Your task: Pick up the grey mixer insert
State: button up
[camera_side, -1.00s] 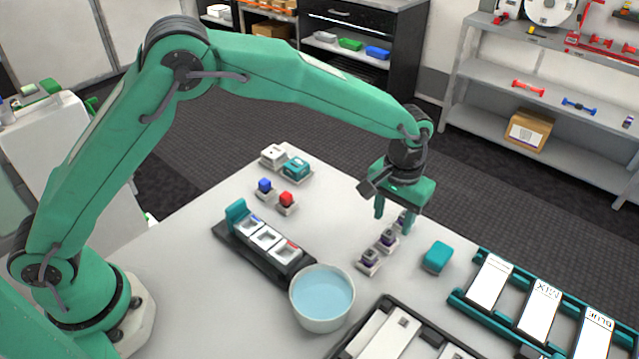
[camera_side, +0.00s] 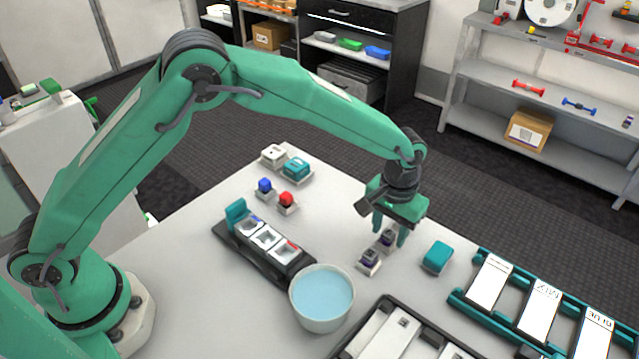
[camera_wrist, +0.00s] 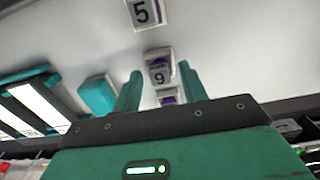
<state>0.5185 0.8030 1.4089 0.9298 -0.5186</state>
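Small grey inserts with purple parts stand in a row on pale holders. In the side view, the front one (camera_side: 369,259) and the middle one (camera_side: 387,238) show; a third is hidden behind my gripper. In the wrist view, one marked 5 (camera_wrist: 145,12), one marked 9 (camera_wrist: 158,70) and a partly covered third (camera_wrist: 167,97) show. I cannot tell which one the task means. My gripper (camera_side: 390,233) points down over the back of the row, its fingers apart. In the wrist view, the 9 insert and the third appear between the fingers (camera_wrist: 160,72), with nothing visibly gripped.
A teal block (camera_side: 437,257) lies right of the row. A bowl of blue liquid (camera_side: 321,297) and a dark rack with white frames (camera_side: 264,237) stand left. Blue (camera_side: 265,186) and red knobs (camera_side: 286,199) stand farther back. A teal card rack (camera_side: 512,325) is at right.

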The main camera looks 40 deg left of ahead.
aim_at(389, 236)
grip_shut()
jog(key=shift+r, duration=0.15)
jog(key=shift+r, duration=0.55)
jog(key=r, duration=0.3)
jog(key=shift+s+d+r, duration=0.15)
jog(key=shift+s+d, duration=0.1)
jog(key=shift+s, duration=0.1)
jog(key=s+d+r, duration=0.5)
jog(key=s+r, duration=0.1)
jog(key=s, duration=0.3)
jog(key=shift+s+r, duration=0.2)
jog(key=shift+s, duration=0.05)
jog(key=shift+d, duration=0.1)
jog(key=s+a, duration=0.6)
jog(key=s, duration=0.3)
jog(key=shift+s+a+r, duration=0.3)
jog(key=shift+a, duration=0.05)
